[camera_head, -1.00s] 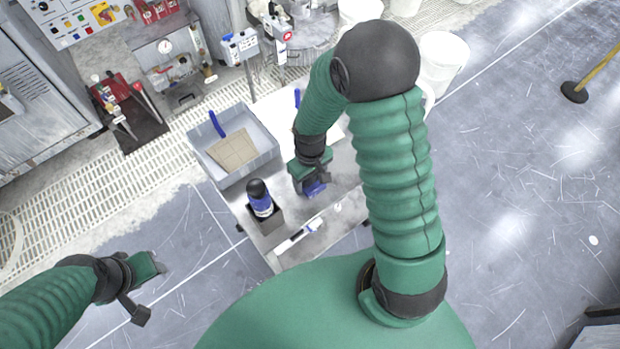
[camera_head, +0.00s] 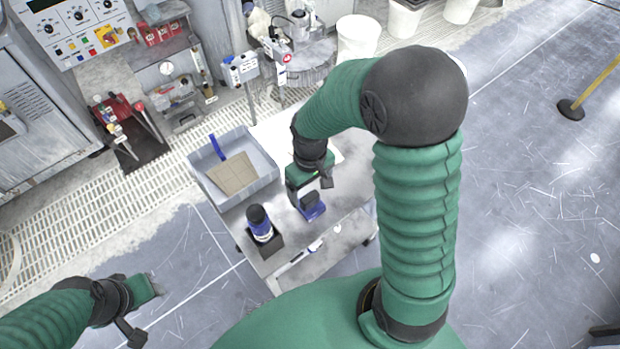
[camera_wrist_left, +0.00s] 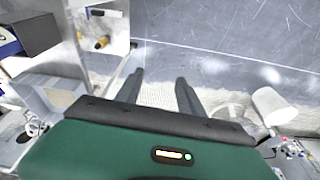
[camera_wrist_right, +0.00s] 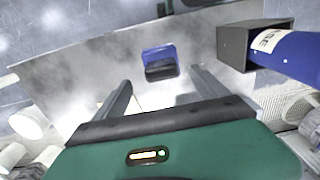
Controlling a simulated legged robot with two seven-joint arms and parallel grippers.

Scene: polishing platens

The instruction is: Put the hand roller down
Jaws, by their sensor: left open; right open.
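A small blue and dark tool (camera_head: 311,208), which seems to be the hand roller, rests on the grey cart top (camera_head: 345,228). In the right wrist view the tool (camera_wrist_right: 160,62) lies just beyond and between the fingertips, apart from them. My right gripper (camera_head: 314,190) is open and empty, slightly above the tool. My left gripper (camera_head: 146,311) is open and empty over the floor at the lower left; its spread fingers (camera_wrist_left: 160,77) show in the left wrist view.
A blue-and-black bottle (camera_head: 259,222) stands in a dark holder on the cart. A grey tray (camera_head: 263,183) with a tan pad and blue-handled tool is at the cart's left. A white sheet (camera_head: 275,133) lies behind, partly hidden by my right arm. White buckets (camera_head: 357,36) stand at the back.

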